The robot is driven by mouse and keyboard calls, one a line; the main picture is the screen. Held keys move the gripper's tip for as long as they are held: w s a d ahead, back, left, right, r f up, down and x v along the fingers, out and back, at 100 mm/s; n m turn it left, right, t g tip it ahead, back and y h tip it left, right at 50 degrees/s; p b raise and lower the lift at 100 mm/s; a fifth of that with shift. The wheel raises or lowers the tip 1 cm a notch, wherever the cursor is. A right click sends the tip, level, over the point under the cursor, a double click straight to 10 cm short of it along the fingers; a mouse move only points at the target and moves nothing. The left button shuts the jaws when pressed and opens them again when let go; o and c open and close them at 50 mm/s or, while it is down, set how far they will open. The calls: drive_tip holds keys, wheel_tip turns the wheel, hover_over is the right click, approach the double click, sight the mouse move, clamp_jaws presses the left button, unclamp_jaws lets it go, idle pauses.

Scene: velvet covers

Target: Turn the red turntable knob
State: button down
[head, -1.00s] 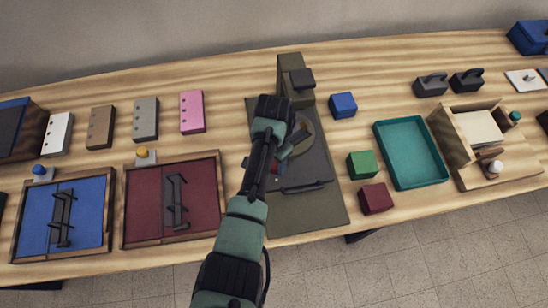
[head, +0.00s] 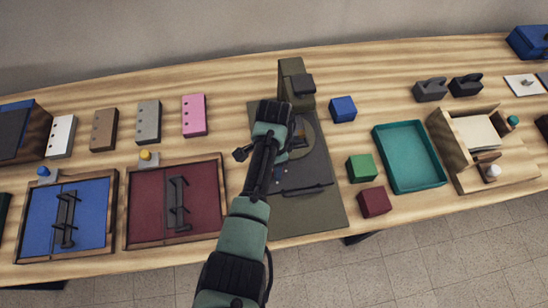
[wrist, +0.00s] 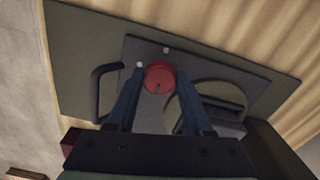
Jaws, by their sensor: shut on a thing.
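The red knob (wrist: 159,77) is round and sits on a dark grey plate (wrist: 225,60) in the wrist view. My gripper (wrist: 160,84) has its two fingers on either side of the knob and is shut on it. In the head view, my arm hides the knob and the fingertips. The turntable unit (head: 310,219) is an olive-grey board with the dark plate on it. A round disc (wrist: 212,105) with a dark block across it lies beside the knob. A dark bar handle (wrist: 104,92) is on the plate's other side.
A blue cube (head: 343,109), a green cube (head: 361,168) and a dark red cube (head: 375,201) stand right of the unit, near a teal tray (head: 437,183). A maroon-covered panel (head: 145,205) lies to the left. An upright olive post (head: 291,68) rises behind.

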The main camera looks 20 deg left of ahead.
drive_tip(key=shift+w+r, duration=0.1)
drive_tip(key=shift+c, duration=1.5)
unclamp_jaws()
wheel_tip(320, 180, up, 13)
